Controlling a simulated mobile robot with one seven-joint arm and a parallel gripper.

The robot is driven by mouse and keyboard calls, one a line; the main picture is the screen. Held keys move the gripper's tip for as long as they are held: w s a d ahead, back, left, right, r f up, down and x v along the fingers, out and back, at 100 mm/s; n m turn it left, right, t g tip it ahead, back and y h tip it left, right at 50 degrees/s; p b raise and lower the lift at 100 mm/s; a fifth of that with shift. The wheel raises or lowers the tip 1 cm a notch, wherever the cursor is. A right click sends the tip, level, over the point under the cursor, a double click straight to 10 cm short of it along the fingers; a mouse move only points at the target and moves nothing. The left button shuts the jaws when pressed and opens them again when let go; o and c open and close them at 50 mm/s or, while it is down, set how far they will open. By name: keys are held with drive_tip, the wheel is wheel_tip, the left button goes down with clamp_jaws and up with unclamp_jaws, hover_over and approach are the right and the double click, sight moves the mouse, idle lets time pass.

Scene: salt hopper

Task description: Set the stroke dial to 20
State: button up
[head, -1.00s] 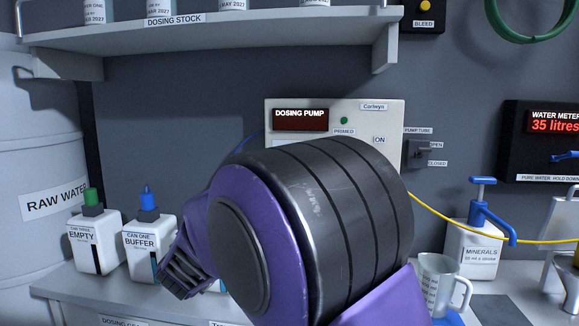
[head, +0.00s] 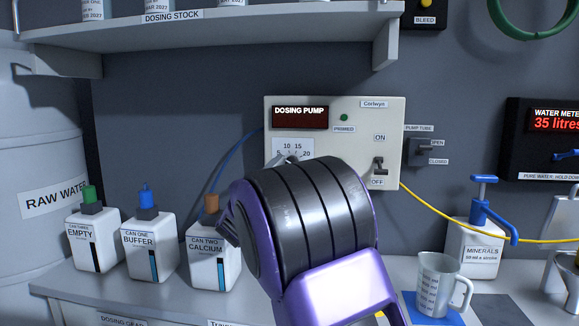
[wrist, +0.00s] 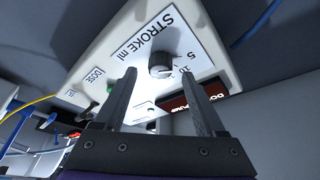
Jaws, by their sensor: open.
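The stroke dial's knob (wrist: 161,66) is a small round grey knob on the white pump panel, beside the printed label "STROKE ml". In the wrist view the numbers 5 and 10 show near it; the rest of the scale is cut off or hidden. In the head view the dial's scale (head: 292,147) shows 5, 10, 15 and 20 above my arm, which covers most of the knob. I cannot read its setting. My gripper (wrist: 158,74) is open and empty, with its fingers pointing at the panel, one to each side of the knob in the picture. Contact cannot be told.
The dosing pump (head: 334,111) has a dark display and an ON/OFF switch (head: 379,166) to the right of the dial. Cans stand on the bench at left, including the calcium can (head: 213,262). A measuring jug (head: 436,286) stands at right. A shelf (head: 215,30) overhangs above.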

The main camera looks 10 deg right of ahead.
drive_tip(key=shift+x, duration=1.4)
drive_tip(key=shift+c, duration=0.3)
clamp_jaws()
